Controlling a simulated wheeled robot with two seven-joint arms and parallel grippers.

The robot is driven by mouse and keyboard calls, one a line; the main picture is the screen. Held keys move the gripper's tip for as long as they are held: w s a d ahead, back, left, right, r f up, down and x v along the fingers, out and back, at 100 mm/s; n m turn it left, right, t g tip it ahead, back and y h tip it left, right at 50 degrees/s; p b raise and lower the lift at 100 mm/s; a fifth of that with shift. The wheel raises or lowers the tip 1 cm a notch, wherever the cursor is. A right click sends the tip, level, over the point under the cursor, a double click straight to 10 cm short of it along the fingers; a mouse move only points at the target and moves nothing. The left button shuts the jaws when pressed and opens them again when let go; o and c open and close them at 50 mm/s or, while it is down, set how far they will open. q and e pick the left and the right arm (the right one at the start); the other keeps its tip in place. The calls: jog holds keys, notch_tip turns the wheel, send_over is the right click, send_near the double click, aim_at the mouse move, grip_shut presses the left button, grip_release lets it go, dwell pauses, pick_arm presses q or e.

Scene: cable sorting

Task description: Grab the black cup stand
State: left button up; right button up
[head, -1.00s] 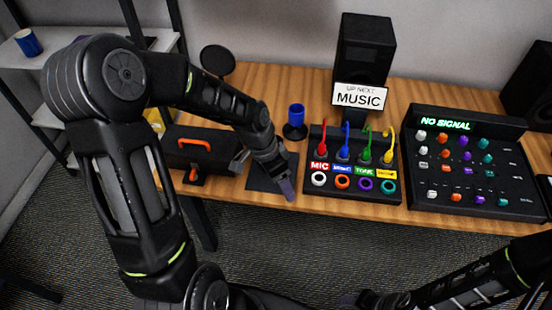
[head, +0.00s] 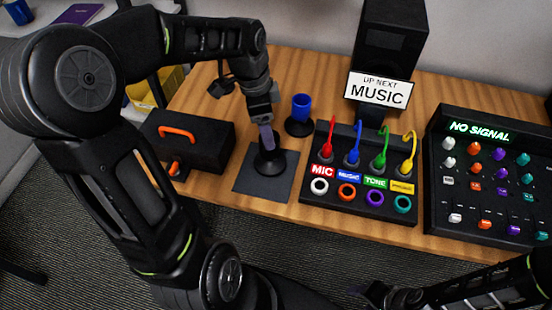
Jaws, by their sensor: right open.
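A black round-based stand (head: 271,166) rests on the dark square mat (head: 250,185), left of the sockets box. My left gripper (head: 266,139) points down directly over this stand. Its grey-purple finger, seen side-on, covers the top of the stand. I cannot tell whether it touches the stand or how far its jaws are apart. A second black base (head: 299,128) stands just behind to the right, with a blue cup (head: 301,106) upright on it. My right gripper (head: 388,296) is low at the bottom edge, open, and away from the table objects.
A black case with an orange handle (head: 200,145) sits left of the mat. A box with coloured cables and sockets (head: 345,205) stands right of it, then a knob panel (head: 485,215). A MUSIC sign (head: 378,90) stands behind. Bare wood shows behind the case.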

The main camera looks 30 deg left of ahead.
pick_arm(q)
jog(key=shift+f, duration=0.1)
jog(key=shift+w+d+f, duration=0.1)
jog(key=shift+f, duration=0.55)
jog(key=shift+w+d+f, duration=0.1)
jog(key=shift+f, duration=0.55)
jog(key=shift+w+d+f, duration=0.1)
jog(key=shift+f, duration=1.25)
jog(key=shift+w+d+f, duration=0.1)
jog(key=shift+f, duration=1.2)
grip_shut()
